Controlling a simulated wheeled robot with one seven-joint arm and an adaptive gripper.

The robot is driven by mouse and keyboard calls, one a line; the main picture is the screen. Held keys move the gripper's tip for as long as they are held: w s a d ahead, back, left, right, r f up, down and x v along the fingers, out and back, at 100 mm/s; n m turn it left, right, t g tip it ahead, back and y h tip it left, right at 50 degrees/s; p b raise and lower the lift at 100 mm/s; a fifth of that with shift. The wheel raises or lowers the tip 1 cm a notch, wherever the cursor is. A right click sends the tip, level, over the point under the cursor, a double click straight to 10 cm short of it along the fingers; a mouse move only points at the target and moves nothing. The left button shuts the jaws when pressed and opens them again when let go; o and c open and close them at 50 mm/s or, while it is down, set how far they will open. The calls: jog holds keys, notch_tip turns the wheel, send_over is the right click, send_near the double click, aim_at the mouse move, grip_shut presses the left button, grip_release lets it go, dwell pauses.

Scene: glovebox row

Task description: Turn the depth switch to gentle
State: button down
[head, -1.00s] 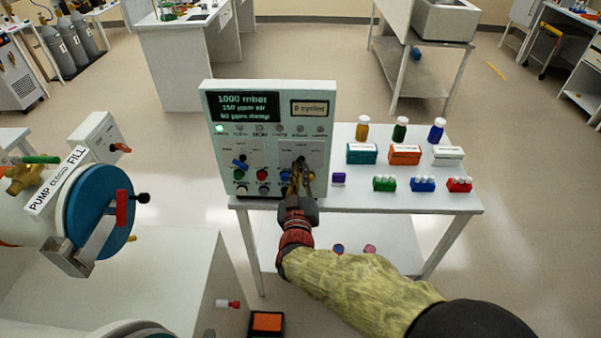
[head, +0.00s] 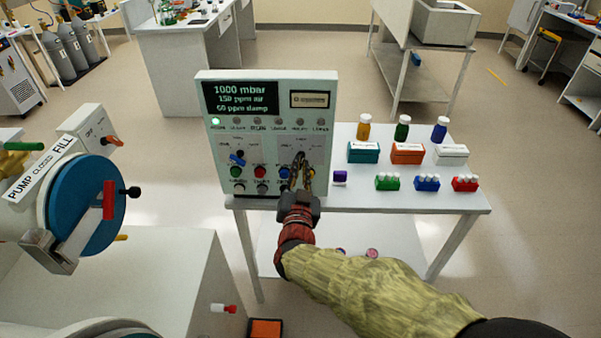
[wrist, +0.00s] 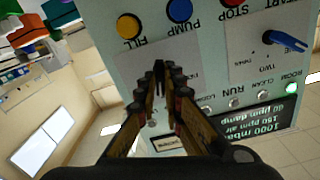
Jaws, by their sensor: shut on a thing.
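A pale control box (head: 212,160) stands at the left end of a white table. Its front has two switch plates. The left plate carries a blue switch (head: 237,158), which also shows in the wrist view (wrist: 284,40). My gripper (head: 301,162) is at the right plate, its fingers pointing at the panel. In the wrist view my gripper (wrist: 159,78) is closed around a dark switch knob (wrist: 159,66), which I take to be the depth switch. The fingers hide most of this knob and its markings, so I cannot read its setting.
Coloured push buttons, among them a red one (head: 260,172), sit below the switches, close to my gripper. Bottles and small boxes, such as a teal box (head: 363,152), stand right of the panel. A glovebox with a blue round door (head: 85,205) is at the left.

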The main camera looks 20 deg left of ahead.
jog(key=shift+m, duration=0.4)
jog(key=c, duration=2)
grip_release()
jog(key=shift+o, duration=0.4)
jog(key=v, duration=1.2)
